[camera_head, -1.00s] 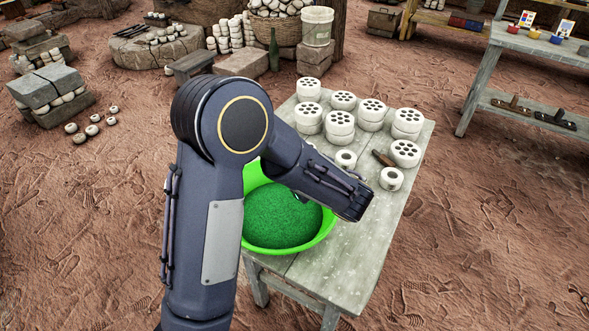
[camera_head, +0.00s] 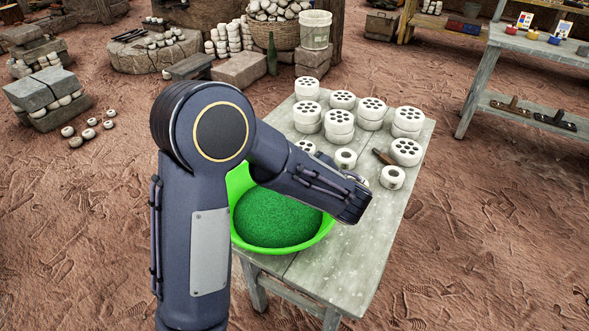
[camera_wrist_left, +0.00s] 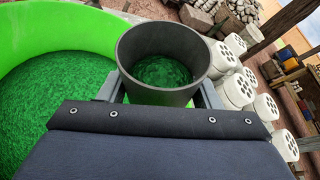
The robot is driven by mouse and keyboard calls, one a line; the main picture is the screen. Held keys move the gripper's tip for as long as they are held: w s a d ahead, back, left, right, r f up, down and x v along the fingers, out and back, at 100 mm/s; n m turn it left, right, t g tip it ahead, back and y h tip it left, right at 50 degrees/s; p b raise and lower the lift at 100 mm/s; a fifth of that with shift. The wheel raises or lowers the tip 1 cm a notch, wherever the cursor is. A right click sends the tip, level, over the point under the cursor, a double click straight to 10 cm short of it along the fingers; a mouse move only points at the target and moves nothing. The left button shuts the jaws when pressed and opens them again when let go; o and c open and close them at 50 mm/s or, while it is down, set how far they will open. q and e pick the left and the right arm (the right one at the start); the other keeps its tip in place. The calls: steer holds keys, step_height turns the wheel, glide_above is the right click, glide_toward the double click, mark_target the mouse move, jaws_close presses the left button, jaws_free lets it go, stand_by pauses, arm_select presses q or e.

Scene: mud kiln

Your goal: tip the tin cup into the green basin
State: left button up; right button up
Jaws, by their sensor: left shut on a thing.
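The tin cup (camera_wrist_left: 163,50) is a grey, open-topped cup with green material inside. In the left wrist view I look down into its mouth. My left gripper (camera_wrist_left: 160,92) is shut on it, a finger on each side. The green basin (camera_head: 240,185) stands on the table and holds dark green, grainy-looking material. In the left wrist view the basin (camera_wrist_left: 60,28) lies left of the cup, whose rim looks roughly level, beside or over the basin's edge. In the head view my left forearm covers part of the basin and hides the cup and fingers. My right gripper is not in view.
The wooden table (camera_head: 345,270) carries several white perforated cylinders (camera_head: 372,108) behind and right of the basin. A brown-handled tool (camera_head: 384,157) and a white ring (camera_head: 392,177) lie near its right side. The table's front right is bare.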

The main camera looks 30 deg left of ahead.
arm_select(q)
steer(key=shift+w+d+f+n+t+b, duration=0.1)
steer(key=shift+n+t+b, duration=0.55)
steer(key=shift+b, duration=1.05)
steer(key=shift+w+n+t+b, duration=0.1)
steer(key=shift+n+t+b, duration=0.25)
steer(key=shift+n+b, duration=0.95)
steer(key=shift+f+n+t+b, duration=0.1)
steer(key=shift+n+t+b, duration=0.65)
steer(key=shift+b, duration=2.05)
steer(key=shift+s+f+n+t+b, duration=0.2)
steer(key=shift+n+b, duration=0.4)
steer(key=shift+b, duration=1.3)
steer(key=shift+s+f+n+t+b, duration=0.1)
steer(key=shift+n+t+b, duration=0.35)
steer(key=shift+b, duration=1.45)
steer(key=shift+s+a+f+n+y+b, duration=0.15)
steer(key=shift+n+b, duration=0.35)
steer(key=shift+b, duration=0.85)
steer(key=shift+s+n+y+b, duration=0.15)
steer(key=shift+n+b, duration=0.4)
steer(key=shift+b, duration=0.85)
steer(key=shift+s+a+f+n+y+b, duration=0.15)
steer(key=shift+n+b, duration=0.35)
steer(key=shift+b, duration=0.85)
steer(key=shift+s+r+n+t+y+b, duration=0.1)
steer(key=shift+r+n+t+y+b, duration=0.35)
steer(key=shift+b, duration=0.85)
